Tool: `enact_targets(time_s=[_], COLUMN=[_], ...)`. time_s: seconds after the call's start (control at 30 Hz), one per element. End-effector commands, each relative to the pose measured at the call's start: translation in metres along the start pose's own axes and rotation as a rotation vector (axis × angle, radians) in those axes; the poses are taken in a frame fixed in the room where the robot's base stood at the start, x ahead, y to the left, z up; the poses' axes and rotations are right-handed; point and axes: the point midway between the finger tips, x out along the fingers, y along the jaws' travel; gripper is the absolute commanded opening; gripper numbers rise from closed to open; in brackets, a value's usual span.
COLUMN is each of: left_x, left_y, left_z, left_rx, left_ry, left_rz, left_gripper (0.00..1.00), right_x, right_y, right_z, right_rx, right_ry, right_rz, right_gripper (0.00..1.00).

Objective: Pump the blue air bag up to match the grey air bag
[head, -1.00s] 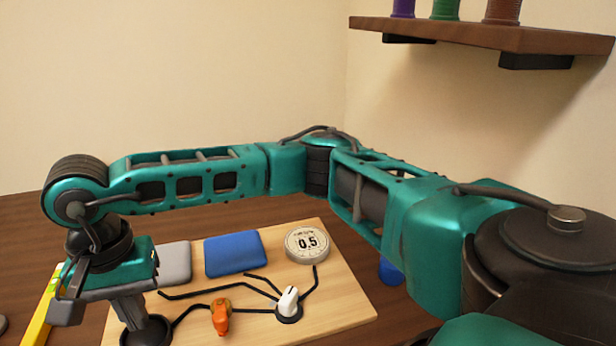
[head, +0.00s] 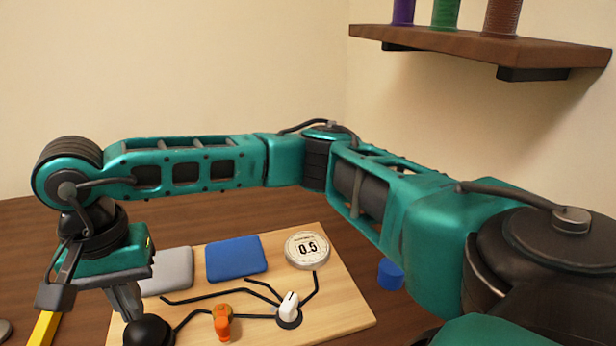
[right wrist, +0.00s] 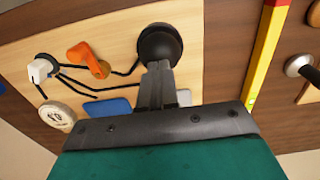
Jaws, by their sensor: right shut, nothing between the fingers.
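The blue air bag (head: 236,258) lies on a wooden board (head: 345,305), beside the grey air bag (head: 170,272), which my right gripper partly hides. Both look low and pillow-like; I cannot tell their heights apart exactly. A round white gauge (head: 307,249) reads 0.5. A white knob (head: 289,306) and an orange valve handle (head: 223,326) sit among black hoses. The black pump bulb (head: 150,331) is at the board's front left. My right gripper (right wrist: 158,66) is shut and empty, its fingertips at the bulb; I cannot tell whether they touch. My left gripper is not in view.
A yellow bar-shaped tool (head: 43,328) lies left of the board. A blue round object (head: 390,274) stands right of it, close to my right arm. A wall shelf (head: 480,45) with coloured spools is at the upper right. Dark table surface lies behind the board.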

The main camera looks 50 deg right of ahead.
Motion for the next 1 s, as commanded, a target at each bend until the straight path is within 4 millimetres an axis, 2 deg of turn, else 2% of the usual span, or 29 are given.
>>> enact_targets(time_s=[0.43, 1.0], left_x=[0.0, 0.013], left_y=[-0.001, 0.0], left_z=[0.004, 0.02], left_rx=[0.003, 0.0], left_ry=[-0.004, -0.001], left_rz=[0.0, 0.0], left_gripper=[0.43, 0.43], right_x=[0.003, 0.026], right_y=[0.0, 0.0], right_z=[0.0, 0.0], right_rx=[0.0, 0.0], right_ry=[0.0, 0.0], right_rz=[0.0, 0.0], right_gripper=[0.0, 0.0])
